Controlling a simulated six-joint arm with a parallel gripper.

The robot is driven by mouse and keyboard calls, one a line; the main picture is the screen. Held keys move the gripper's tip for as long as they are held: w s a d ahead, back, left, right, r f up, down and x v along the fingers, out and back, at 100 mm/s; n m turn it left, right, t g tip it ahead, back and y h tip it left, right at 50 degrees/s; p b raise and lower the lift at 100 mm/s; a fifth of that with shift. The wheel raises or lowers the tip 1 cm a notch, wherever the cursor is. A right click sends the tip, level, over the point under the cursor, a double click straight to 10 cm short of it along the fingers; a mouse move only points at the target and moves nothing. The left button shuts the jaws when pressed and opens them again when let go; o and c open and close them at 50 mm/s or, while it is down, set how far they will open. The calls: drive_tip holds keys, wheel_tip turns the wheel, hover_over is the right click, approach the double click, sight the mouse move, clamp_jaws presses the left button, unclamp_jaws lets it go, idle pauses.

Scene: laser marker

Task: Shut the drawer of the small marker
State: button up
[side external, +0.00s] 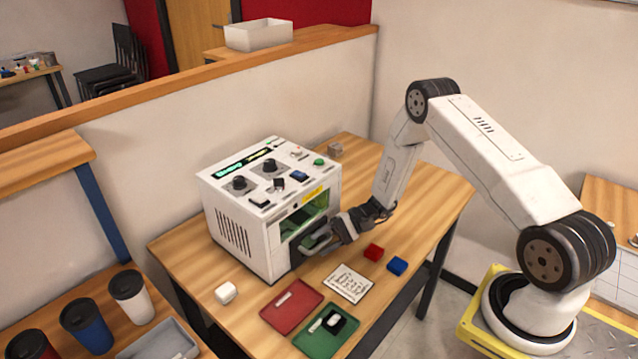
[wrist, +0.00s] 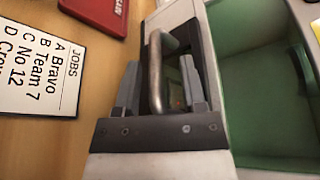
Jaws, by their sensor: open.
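The small marker (side external: 240,225) is a white box with knobs on top and a green-lit opening in front, standing on the wooden table. Its drawer (side external: 298,252) is low on the front, largely hidden by my gripper (side external: 330,232). In the wrist view, the drawer's metal bar handle (wrist: 156,75) lies between the two fingers of my gripper (wrist: 160,68). The fingers are apart, with gaps beside the bar. A green-walled recess (wrist: 260,85) shows to the right of the pale drawer front (wrist: 172,14). How far out the drawer stands is hard to tell.
A job card (side external: 348,283), a red tray (side external: 291,305) and a green tray (side external: 327,332) lie in front of the marker. A red block (side external: 373,252) and a blue block (side external: 397,266) are near my gripper. A white block (side external: 225,292) sits at the left.

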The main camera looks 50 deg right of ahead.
drive_tip(key=shift+v, duration=3.55)
drive_tip(key=shift+s+a+r+g, duration=0.1)
drive_tip(key=shift+a+r+g, duration=0.2)
drive_tip(key=shift+a+g, duration=0.2)
drive_tip(key=s+a+r+n+g+h, duration=0.1)
drive_tip(key=s+a+r+n+h, duration=0.7)
drive_tip(key=s+r+n+h, duration=0.2)
drive_tip(key=shift+s+a+r+h, duration=0.35)
drive_tip(key=shift+s+r+h, duration=0.8)
drive_tip(key=shift+r+h, duration=0.9)
drive_tip(key=shift+f+h, duration=0.25)
drive_tip(key=shift+f, duration=0.1)
